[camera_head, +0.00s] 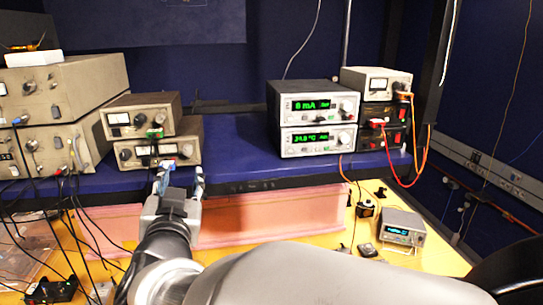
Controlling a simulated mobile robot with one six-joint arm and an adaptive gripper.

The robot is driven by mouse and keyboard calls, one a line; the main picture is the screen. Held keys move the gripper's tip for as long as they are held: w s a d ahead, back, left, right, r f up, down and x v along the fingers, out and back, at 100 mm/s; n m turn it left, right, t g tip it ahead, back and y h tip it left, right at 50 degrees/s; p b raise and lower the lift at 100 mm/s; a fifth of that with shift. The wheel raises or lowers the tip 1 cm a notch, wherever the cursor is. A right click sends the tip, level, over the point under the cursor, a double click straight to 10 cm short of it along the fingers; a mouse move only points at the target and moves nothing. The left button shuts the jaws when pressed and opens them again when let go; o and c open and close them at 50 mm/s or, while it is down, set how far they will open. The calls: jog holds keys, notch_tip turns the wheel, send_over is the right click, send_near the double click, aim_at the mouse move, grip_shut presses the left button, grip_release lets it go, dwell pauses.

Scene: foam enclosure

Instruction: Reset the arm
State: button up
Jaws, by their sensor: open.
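My gripper (180,180) is at the left of centre, at the end of my arm, with its fingers pointing away from the camera. Its two fingers stand apart, so it is open, and I see nothing held between them. The fingertips are near the front of the lower small beige instrument (127,154) on the blue shelf. I cannot tell whether they touch it. My arm runs from the gripper across the bottom of the view.
A blue shelf (237,155) holds large beige instruments (60,85), a meter box (376,84) and two stacked green-display units (315,103). Pink foam (270,213) lines the space below. Cables hang at left and right. A small display instrument (402,232) sits on the yellow bench.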

jog(key=s+d+f+n+g+y+b, duration=0.1)
jog(key=s+d+f+g+b, duration=0.2)
jog(key=d+f+b, duration=0.6)
jog(key=s+d+f+n+g+b, duration=0.1)
jog(key=s+d+f+g+b, duration=0.2)
jog(key=d+f+b, duration=0.6)
jog(key=s+d+f+m+g+h+b, duration=0.1)
jog(key=s+d+f+g+h+b, duration=0.1)
jog(key=s+d+f, duration=0.6)
jog(key=s+d+f+g+h+b, duration=0.3)
jog(key=s+d+f, duration=0.5)
jog(key=s+f, duration=0.3)
notch_tip(320, 180, down, 4)
jog(key=shift+d+f+m+g+b, duration=0.15)
jog(key=shift+d+m+g+b, duration=0.2)
jog(key=shift+g+b, duration=0.7)
jog(key=shift+w+a, duration=0.1)
jog(key=shift+a, duration=0.05)
